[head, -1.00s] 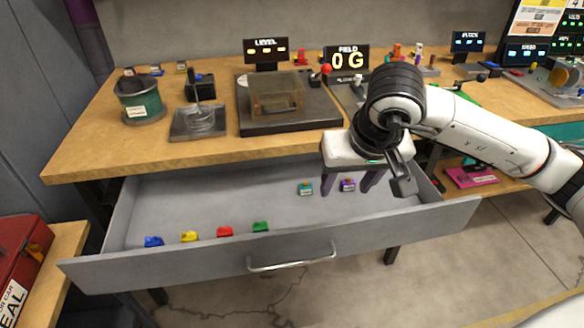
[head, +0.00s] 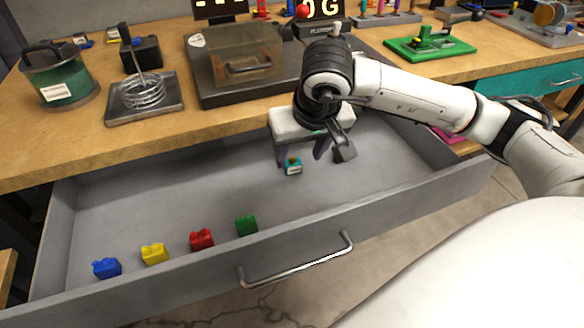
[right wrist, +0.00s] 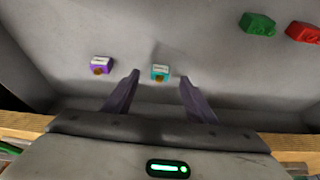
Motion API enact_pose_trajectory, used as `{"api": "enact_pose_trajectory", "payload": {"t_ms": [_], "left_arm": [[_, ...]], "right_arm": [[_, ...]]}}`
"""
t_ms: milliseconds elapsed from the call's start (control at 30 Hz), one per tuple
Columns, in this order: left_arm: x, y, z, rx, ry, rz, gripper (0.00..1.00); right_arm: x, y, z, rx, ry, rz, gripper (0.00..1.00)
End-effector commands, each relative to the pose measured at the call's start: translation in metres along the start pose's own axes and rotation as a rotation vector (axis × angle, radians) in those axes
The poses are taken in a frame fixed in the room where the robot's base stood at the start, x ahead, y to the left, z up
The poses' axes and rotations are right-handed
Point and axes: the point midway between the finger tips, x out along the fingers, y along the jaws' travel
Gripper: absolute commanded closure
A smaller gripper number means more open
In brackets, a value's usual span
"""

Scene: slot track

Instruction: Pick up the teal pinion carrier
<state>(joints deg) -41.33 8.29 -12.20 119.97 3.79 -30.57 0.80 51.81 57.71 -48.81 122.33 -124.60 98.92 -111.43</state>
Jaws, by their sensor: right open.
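The teal pinion carrier (head: 293,166) is a small teal block with a white label and a brownish top, lying on the floor of the open grey drawer (head: 150,190). It also shows in the right wrist view (right wrist: 160,73), beyond and between the fingertips. My right gripper (head: 301,158) is open and hangs inside the drawer, its fingers to either side of the carrier in the picture. In the right wrist view the open gripper (right wrist: 159,78) has nothing between its fingers. Its height above the carrier is hard to tell. My left gripper is not in view.
A purple block (right wrist: 101,65) lies beside the teal one. Blue (head: 107,268), yellow (head: 154,253), red (head: 201,239) and green (head: 246,225) blocks lie along the drawer's front wall. The wooden tabletop (head: 60,145) overhangs the drawer's back.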

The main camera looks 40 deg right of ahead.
Motion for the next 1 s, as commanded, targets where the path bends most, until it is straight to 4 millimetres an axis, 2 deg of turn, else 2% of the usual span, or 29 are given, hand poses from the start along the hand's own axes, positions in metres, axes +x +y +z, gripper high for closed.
{"api": "enact_pose_trajectory", "payload": {"t_ms": [400,533,733,767,1000], "left_arm": [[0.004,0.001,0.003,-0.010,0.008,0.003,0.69],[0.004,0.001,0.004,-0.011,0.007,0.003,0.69],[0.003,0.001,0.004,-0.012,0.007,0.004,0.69],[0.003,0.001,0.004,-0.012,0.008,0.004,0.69],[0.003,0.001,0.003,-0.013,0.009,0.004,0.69]], "right_arm": [[0.055,-0.001,-0.005,-0.001,-0.003,0.000,0.48],[0.063,-0.001,-0.005,-0.002,-0.002,-0.001,0.48],[0.063,-0.001,-0.006,-0.002,-0.001,-0.001,0.48],[0.063,-0.001,-0.006,-0.002,-0.001,-0.001,0.50],[0.063,-0.001,-0.006,-0.002,-0.001,-0.001,0.91]]}}
